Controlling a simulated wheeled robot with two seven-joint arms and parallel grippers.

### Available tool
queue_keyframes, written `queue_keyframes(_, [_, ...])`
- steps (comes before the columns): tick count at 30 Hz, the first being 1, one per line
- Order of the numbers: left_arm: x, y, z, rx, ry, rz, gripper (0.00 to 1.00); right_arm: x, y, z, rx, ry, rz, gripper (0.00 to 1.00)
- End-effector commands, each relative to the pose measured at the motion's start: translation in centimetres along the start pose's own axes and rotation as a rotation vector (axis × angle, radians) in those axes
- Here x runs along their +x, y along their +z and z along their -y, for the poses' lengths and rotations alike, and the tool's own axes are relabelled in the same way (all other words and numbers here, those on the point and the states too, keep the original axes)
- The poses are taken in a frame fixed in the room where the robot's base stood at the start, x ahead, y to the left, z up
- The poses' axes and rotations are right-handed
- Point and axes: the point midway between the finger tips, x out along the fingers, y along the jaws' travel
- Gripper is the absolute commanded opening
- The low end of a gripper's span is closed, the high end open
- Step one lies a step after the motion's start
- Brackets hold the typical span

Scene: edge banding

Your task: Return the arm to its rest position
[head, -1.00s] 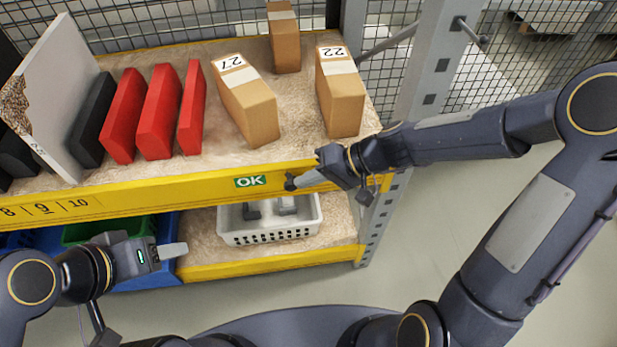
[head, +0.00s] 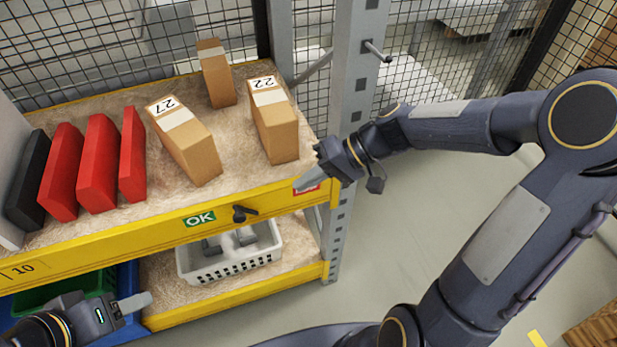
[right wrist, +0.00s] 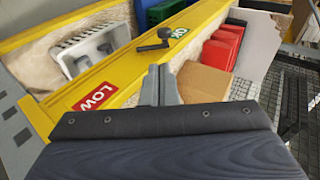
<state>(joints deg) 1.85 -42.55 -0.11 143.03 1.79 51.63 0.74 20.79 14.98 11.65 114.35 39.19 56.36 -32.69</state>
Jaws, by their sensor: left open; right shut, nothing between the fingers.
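My right gripper (head: 308,181) is shut and empty in the head view. It appears in front of the shelf's yellow front beam, by a red label partly hidden behind the fingers. My left gripper (head: 131,304) is open and empty at the lower left, in front of the lower shelf.
A white basket (head: 220,270) stands below. A grey post (head: 355,90) is behind my right arm.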

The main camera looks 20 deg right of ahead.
Motion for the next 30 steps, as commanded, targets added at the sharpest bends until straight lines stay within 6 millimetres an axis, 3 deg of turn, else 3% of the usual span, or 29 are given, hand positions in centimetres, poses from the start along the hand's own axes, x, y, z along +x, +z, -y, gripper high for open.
queue_keyframes(20, [-0.4, -0.2, -0.2, 0.0, 0.0, 0.0, 0.52, -1.0, 0.6, 0.6, -0.009, 0.027, -0.004, 0.0])
queue_keyframes(23, [-1.3, -0.7, -0.6, 0.0, 0.0, 0.0, 0.52, -2.8, 2.3, 2.1, -0.031, 0.1, -0.016, 0.0])
queue_keyframes(30, [-4.2, -2.1, -1.9, 0.0, 0.0, 0.0, 0.52, -9.2, 9.4, 5.1, -0.079, 0.371, -0.137, 0.0])
